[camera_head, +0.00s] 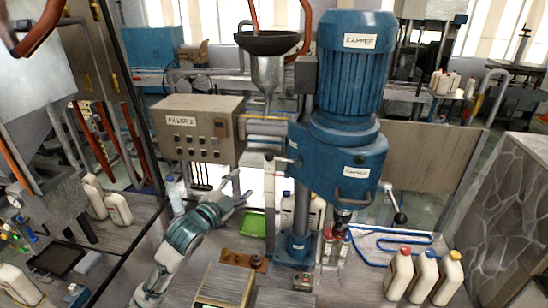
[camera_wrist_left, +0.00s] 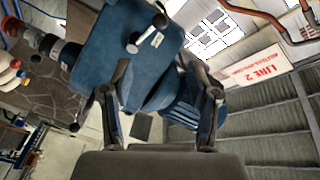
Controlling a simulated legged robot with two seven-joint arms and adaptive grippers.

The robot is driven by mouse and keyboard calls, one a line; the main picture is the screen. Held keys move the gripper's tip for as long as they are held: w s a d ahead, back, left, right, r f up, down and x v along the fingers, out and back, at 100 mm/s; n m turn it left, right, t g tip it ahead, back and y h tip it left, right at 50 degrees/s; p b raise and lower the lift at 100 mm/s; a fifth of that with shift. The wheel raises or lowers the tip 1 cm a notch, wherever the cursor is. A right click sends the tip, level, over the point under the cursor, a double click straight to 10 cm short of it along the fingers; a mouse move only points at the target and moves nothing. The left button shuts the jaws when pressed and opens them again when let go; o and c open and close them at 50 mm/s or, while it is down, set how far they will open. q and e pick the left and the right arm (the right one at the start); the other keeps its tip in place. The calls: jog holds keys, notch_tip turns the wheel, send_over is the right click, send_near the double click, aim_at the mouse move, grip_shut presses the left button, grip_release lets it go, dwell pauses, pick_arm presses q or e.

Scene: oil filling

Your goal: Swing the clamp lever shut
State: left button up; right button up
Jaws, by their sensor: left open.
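The blue capper (camera_head: 345,150) stands at the centre on a column. Small levers (camera_head: 278,160) stick out from its left side, towards my left gripper. In the left wrist view, a lever with a dark ball end (camera_wrist_left: 158,22) and a second, shorter one (camera_wrist_left: 132,47) stand out from the blue housing (camera_wrist_left: 115,60). I cannot tell for sure which is the clamp lever. My left gripper (camera_head: 243,184) is open and empty, left of the column and apart from the levers. In the left wrist view, its fingers (camera_wrist_left: 165,75) spread in front of the housing. My right gripper is not in view.
The filler box (camera_head: 200,128) and a funnel (camera_head: 268,72) stand close above and behind my left gripper. A green tray (camera_head: 252,224) lies nearby. White bottles (camera_head: 424,277) stand at the front right. A ball-ended handle (camera_head: 399,217) stands right of the capper.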

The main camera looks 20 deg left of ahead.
pick_arm(q)
jog(key=p, duration=0.2)
send_near(267, 159)
jog(key=w+p, duration=0.1)
jog(key=w, duration=0.6)
jog(key=w+p, duration=0.1)
jog(key=w, duration=0.2)
jog(key=shift+w+d+p, duration=0.2)
jog(key=shift+d+p, duration=0.1)
jog(key=shift+d, duration=0.05)
jog(key=shift+w+d+f, duration=0.1)
jog(key=shift+w+d, duration=0.2)
jog(key=shift+w, duration=0.35)
jog(key=shift+a, duration=0.15)
jog(key=c, duration=0.6)
jog(key=shift+a, duration=0.15)
jog(key=shift+c, duration=1)
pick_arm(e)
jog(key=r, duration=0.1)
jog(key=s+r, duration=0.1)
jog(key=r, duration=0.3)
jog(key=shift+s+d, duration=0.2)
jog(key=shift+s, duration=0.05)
